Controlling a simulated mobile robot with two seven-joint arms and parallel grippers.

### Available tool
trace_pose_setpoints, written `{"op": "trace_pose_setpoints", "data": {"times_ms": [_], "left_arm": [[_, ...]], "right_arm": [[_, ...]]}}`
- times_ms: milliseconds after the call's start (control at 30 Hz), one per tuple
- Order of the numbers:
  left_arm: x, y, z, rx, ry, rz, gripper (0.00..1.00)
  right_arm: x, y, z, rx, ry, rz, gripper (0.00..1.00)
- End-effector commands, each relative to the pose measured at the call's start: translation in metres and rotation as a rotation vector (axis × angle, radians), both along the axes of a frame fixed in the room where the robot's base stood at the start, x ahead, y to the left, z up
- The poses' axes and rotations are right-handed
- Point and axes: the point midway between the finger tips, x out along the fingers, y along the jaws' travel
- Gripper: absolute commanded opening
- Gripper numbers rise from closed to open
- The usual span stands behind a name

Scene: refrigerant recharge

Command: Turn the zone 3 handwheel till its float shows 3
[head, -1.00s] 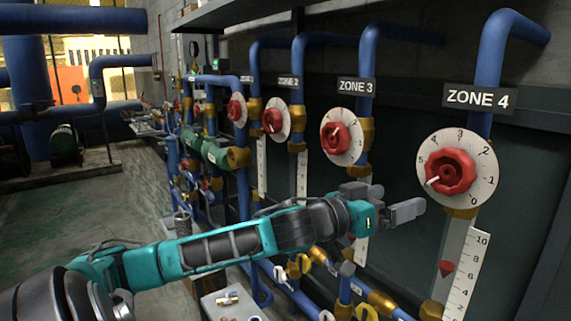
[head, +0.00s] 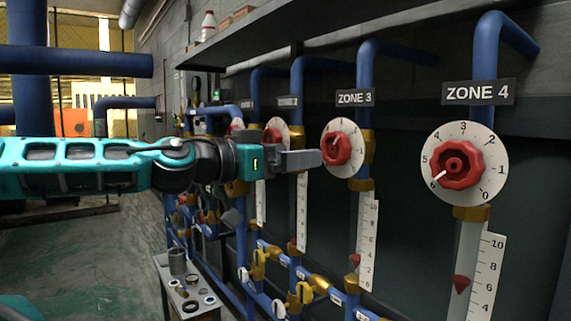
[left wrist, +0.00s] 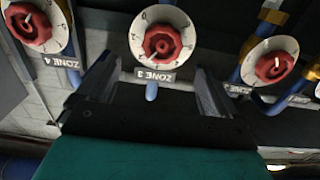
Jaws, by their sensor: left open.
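The red zone 3 handwheel (head: 337,148) sits on a white numbered dial below the ZONE 3 sign (head: 355,97). Its white pointer slants toward the dial's upper part. The red zone 3 float (head: 355,261) is low on its white scale (head: 369,232), around the 2 to 4 marks; the exact reading is too small to tell. My left gripper (head: 305,160) is open and empty, level with the handwheel and left of it in the head view. In the left wrist view the handwheel (left wrist: 160,43) lies ahead between the open fingers (left wrist: 152,88), apart from them. My right gripper is not in view.
The zone 4 handwheel (head: 458,164) and its float (head: 461,284) are to the right. The zone 2 dial (head: 279,127) is just behind my left gripper. A shelf (head: 270,35) runs above the pipes. A small table (head: 186,305) with fittings stands below.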

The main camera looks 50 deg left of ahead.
Motion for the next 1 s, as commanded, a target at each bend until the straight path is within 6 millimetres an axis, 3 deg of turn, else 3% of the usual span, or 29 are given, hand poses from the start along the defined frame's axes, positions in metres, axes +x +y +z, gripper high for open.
{"op": "trace_pose_setpoints", "data": {"times_ms": [100,267,600,767,1000], "left_arm": [[-0.003,0.004,0.004,-0.010,-0.004,0.013,0.94],[0.008,0.002,0.006,-0.012,-0.002,0.011,0.94],[0.049,-0.002,0.009,-0.013,-0.001,0.009,0.94],[0.068,-0.004,0.010,-0.014,0.000,0.008,0.94],[0.088,-0.005,0.010,-0.013,-0.004,0.009,0.94]], "right_arm": [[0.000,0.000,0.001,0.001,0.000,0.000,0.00],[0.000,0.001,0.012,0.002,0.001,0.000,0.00],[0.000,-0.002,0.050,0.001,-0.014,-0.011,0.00],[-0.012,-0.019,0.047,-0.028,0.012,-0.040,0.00],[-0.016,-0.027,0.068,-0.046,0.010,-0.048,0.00]]}}
